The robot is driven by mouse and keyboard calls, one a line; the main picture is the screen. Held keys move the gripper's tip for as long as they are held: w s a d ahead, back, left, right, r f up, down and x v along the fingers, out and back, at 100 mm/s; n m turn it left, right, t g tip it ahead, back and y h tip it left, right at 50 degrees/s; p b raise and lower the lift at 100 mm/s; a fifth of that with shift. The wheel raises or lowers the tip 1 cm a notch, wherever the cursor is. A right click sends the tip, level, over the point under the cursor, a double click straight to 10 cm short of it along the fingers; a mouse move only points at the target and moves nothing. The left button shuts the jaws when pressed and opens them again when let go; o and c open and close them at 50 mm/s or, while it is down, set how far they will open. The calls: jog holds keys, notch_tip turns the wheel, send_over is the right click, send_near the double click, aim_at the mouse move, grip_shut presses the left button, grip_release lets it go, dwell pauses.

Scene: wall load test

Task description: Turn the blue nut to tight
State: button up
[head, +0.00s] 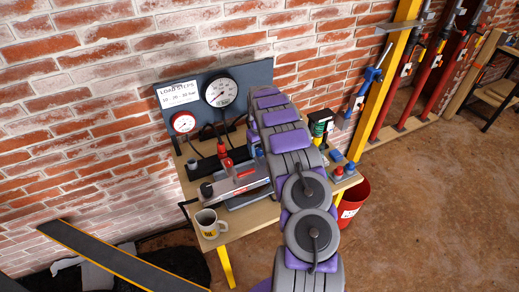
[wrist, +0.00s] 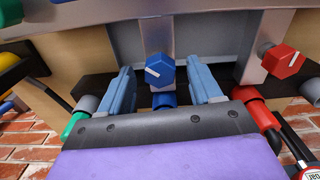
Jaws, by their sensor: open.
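The blue nut (wrist: 160,72) shows in the wrist view as a faceted knob with a white mark pointing left. It sits on a metal upright, with a blue cylindrical fitting below it. My gripper (wrist: 161,80) is open, with one blue-grey finger on each side of the nut and a visible gap on both sides. The nut is between the fingers in the picture; I cannot tell whether the tips reach its depth. In the head view my arm hides the gripper, and I cannot make out the nut for certain.
A red nut (wrist: 285,61) is at right in the wrist view, and a green part (wrist: 10,10) at upper left.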

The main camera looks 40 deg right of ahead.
jog(key=c, duration=1)
jog(key=shift+c, duration=0.2)
jog(key=shift+r, duration=0.1)
jog(key=shift+m+p, duration=0.55)
jog(key=shift+m, duration=0.25)
jog(key=m+p, duration=0.1)
jog(key=m, duration=0.2)
jog(key=shift+p, duration=0.4)
jog(key=m+p, duration=0.2)
jog(key=m, duration=0.3)
jog(key=shift+m+p, duration=0.3)
